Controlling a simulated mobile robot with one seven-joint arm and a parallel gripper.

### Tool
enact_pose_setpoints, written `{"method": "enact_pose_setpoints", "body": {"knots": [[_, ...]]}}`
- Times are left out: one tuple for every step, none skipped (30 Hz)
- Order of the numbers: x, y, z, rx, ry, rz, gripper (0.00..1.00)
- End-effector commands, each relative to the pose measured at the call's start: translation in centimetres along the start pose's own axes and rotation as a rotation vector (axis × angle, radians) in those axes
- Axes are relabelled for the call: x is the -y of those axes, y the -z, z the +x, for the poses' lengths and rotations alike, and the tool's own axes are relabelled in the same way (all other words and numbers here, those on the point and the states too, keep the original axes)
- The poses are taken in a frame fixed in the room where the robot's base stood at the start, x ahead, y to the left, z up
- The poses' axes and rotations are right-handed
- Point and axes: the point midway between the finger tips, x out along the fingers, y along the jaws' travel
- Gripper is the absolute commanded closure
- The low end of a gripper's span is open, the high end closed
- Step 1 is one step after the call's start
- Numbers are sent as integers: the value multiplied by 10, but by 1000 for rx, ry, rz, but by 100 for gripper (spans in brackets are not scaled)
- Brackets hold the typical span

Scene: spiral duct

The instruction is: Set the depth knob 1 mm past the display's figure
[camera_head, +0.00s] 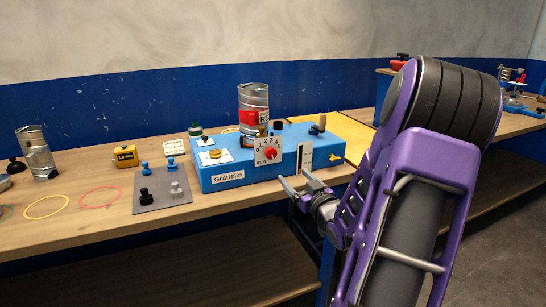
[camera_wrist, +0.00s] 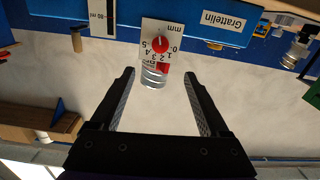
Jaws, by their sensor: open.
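The depth knob (camera_head: 271,153) is a red round knob on a white dial plate (camera_head: 260,144) marked with numbers and "mm", on the front of the blue machine (camera_head: 225,177) labelled "Grattelin". In the wrist view the knob (camera_wrist: 159,44) appears upside down, ahead of my fingers; its exact setting is too small to read. A yellow box (camera_head: 124,156) on the bench at left shows a small figure in mm, perhaps "1.0 mm". My gripper (camera_head: 301,182) is open and empty, in front of the machine, right of the knob and apart from it. Its fingers also show in the wrist view (camera_wrist: 160,76).
A metal can (camera_head: 253,100) with a red label stands behind the dial. A white plate with a dark strip (camera_head: 304,157) is right of the dial. A grey mat (camera_head: 163,203) holds blue, black and grey knobs. Coloured rings and another can (camera_head: 36,155) lie further left.

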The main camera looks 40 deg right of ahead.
Motion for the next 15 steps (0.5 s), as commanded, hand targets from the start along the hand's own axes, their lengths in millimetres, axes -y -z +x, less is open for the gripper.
{"method": "enact_pose_setpoints", "body": {"knots": [[1,0,10,-2,3,2,21],[1,0,17,-2,2,2,21],[1,0,25,-1,3,1,21],[1,0,32,-2,3,2,21],[1,-1,39,-1,3,2,21],[1,0,48,-2,2,2,21],[1,-1,54,-1,2,1,21],[1,-1,61,-1,3,0,21],[1,-1,70,-1,2,2,21],[1,-1,77,-1,2,2,21],[1,0,83,-2,2,1,21],[1,-1,92,-1,3,1,21],[1,-1,98,-1,2,1,21],[1,-1,104,0,1,1,21],[1,-1,112,-1,1,1,21]]}}
